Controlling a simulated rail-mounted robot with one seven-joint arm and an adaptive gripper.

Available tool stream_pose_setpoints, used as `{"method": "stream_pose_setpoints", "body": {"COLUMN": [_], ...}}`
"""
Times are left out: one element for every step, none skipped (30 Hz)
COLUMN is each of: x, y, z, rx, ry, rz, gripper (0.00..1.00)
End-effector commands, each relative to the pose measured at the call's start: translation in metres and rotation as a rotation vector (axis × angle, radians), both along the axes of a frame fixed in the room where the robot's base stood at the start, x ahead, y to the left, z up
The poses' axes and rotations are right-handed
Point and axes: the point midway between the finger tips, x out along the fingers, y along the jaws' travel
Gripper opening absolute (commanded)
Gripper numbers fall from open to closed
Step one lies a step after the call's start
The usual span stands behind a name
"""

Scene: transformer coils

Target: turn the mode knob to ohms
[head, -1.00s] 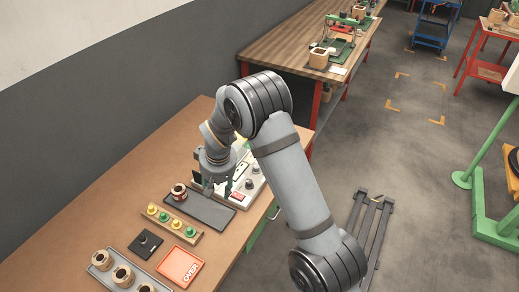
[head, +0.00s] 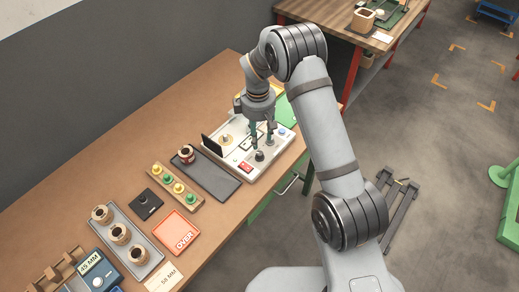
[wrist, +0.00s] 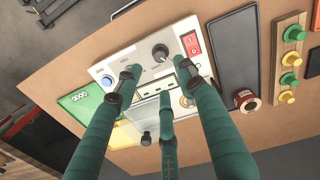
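A pale tester box (head: 236,161) lies on the brown bench, with a red switch (head: 246,166) and a blue button (head: 282,131). A black knob (head: 260,155) sits beside the switch; in the wrist view this knob (wrist: 160,53) shows a light pointer mark. Another knob (head: 270,142) sits nearer the blue button; a finger mostly hides it in the wrist view. I cannot read the knob labels. My gripper (head: 262,138) is above the box, its green fingers spread and empty. In the wrist view my gripper (wrist: 158,82) has its fingertips around the panel beside the black knob.
A dark mat (head: 215,178) and a copper coil (head: 186,153) lie left of the box. Farther left are a strip of yellow and green buttons (head: 175,186), a red OVER tray (head: 175,233) and a grey tray (head: 145,262) of coils. A dark upright plate (head: 211,146) stands at the box's left.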

Motion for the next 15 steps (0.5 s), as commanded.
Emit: {"method": "stream_pose_setpoints", "body": {"x": [-0.002,-0.002,-0.002,-0.002,-0.002,-0.002,-0.001,0.0,0.0,0.0,0.0,0.001,0.001,0.001,0.002], "y": [0.0,0.0,0.0,0.0,0.0,0.0,0.0,0.0,0.0,0.0,0.0,0.0,0.0,0.0,0.0], "z": [-0.007,-0.012,-0.019,-0.025,-0.031,-0.039,-0.044,-0.049,-0.056,-0.061,-0.066,-0.071,-0.074,-0.077,-0.081], "rx": [-0.002,-0.002,-0.002,-0.002,-0.002,-0.002,-0.002,-0.001,-0.001,-0.001,0.0,0.0,0.0,0.0,0.001], "ry": [0.006,0.007,0.007,0.006,0.007,0.007,0.006,0.005,0.005,0.005,0.004,0.003,0.002,0.003,0.002], "rz": [0.0,-0.001,-0.001,-0.001,0.0,0.0,-0.001,-0.002,-0.002,-0.003,-0.003,-0.003,-0.003,-0.003,-0.003], "gripper": [0.39,0.39,0.39,0.39,0.39,0.39,0.39,0.39,0.39,0.39,0.39,0.39,0.39,0.39,0.39]}}
